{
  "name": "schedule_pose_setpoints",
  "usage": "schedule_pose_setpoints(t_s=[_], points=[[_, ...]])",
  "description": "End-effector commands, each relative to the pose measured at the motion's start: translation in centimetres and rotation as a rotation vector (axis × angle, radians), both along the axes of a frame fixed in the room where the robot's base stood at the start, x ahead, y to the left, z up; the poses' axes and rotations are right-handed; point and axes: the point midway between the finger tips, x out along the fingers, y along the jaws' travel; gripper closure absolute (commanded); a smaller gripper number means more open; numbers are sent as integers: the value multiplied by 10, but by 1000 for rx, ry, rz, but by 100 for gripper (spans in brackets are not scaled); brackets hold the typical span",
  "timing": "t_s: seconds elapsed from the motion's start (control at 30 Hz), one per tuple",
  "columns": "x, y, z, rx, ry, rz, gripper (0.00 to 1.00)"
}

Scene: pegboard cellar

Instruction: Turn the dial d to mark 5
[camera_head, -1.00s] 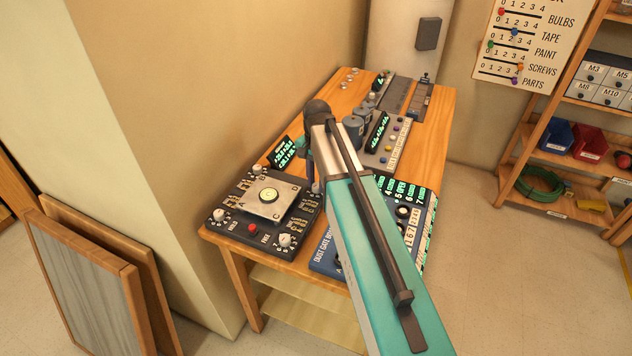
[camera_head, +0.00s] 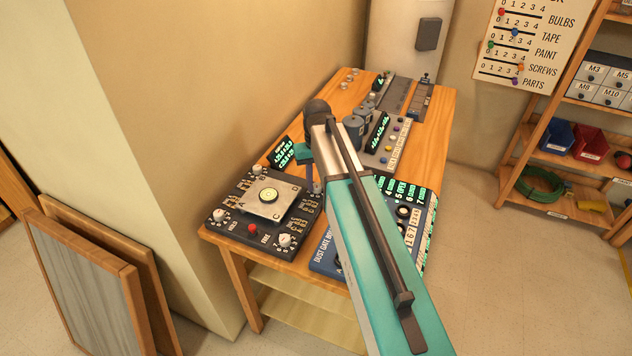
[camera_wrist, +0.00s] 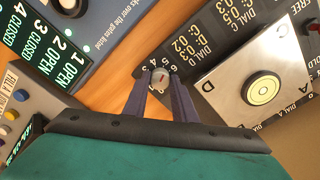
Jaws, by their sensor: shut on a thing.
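In the wrist view, a small grey dial (camera_wrist: 160,79) with a red mark sits beside the corner lettered D of a silver plate (camera_wrist: 235,85). White numerals stand around it; the exact one its mark meets is hard to read. My gripper (camera_wrist: 161,88) is shut on this dial, with one dark finger on each side. In the head view, my gripper (camera_head: 315,187) reaches down at the right corner of the black panel (camera_head: 237,239), and my arm hides part of that area. Three other white dials show at the panel's other corners, one of them at the front (camera_head: 284,240).
A round bubble level (camera_head: 269,195) lies on the plate, and a red button (camera_head: 252,229) is at the panel's front. A blue dust gate box (camera_head: 325,255) stands close on the right. A tilted green-lit display (camera_head: 283,152) stands behind the panel.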

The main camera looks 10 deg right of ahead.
Motion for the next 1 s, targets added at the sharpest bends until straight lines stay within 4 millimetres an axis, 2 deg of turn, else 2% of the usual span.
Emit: schedule_pose_setpoints(t_s=[0.3,0.77,0.8,0.9,1.0], points=[[3,0,2,1,-10,132,98],[3,0,2,0,-10,152,98],[3,0,2,0,-10,151,74],[3,0,2,1,-8,151,57],[2,0,1,0,-6,151,57]])
